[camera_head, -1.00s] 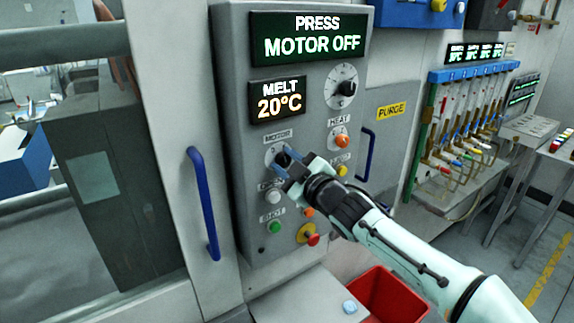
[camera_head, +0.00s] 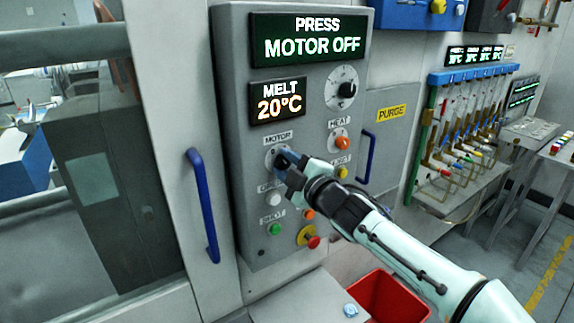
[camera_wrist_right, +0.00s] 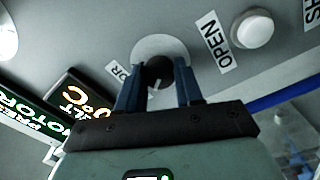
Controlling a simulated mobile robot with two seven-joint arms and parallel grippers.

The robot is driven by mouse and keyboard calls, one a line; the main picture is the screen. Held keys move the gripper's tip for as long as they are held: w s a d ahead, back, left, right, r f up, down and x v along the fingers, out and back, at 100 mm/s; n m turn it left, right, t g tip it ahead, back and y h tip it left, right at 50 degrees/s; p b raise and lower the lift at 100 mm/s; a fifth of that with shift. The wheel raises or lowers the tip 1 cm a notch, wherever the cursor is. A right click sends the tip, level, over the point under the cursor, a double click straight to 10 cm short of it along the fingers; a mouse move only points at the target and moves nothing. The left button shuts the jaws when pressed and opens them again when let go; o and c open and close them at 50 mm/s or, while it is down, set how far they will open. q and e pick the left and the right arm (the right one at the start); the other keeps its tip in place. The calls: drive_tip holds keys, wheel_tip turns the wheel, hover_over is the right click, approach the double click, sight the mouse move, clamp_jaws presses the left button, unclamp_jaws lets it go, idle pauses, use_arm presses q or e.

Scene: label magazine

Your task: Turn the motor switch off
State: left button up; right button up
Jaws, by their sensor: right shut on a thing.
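The motor switch (camera_wrist_right: 159,72) is a black knob with a white pointer line on a round pale plate, and it shows in the right wrist view. In the head view its plate (camera_head: 271,158) sits under the MOTOR label on the grey control panel (camera_head: 235,130). My right gripper (camera_head: 286,163) is at the knob, with its blue fingers shut on it; the fingers also show on both sides of the knob in the wrist view (camera_wrist_right: 157,88). The fingers hide most of the knob in the head view. The display (camera_head: 311,36) reads PRESS MOTOR OFF. My left gripper is not in view.
A blue door handle (camera_head: 203,205) stands left of the panel. A red bin (camera_head: 400,298) is below my right arm.

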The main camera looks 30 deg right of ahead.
drive_tip(key=o, duration=1)
drive_tip(key=shift+o, duration=0.2)
drive_tip(key=s+d, duration=0.1)
drive_tip(key=s, duration=1.2)
drive_tip(key=shift+s+f+b, duration=0.15)
drive_tip(key=shift+f+b, duration=0.05)
drive_tip(key=shift+b, duration=0.15)
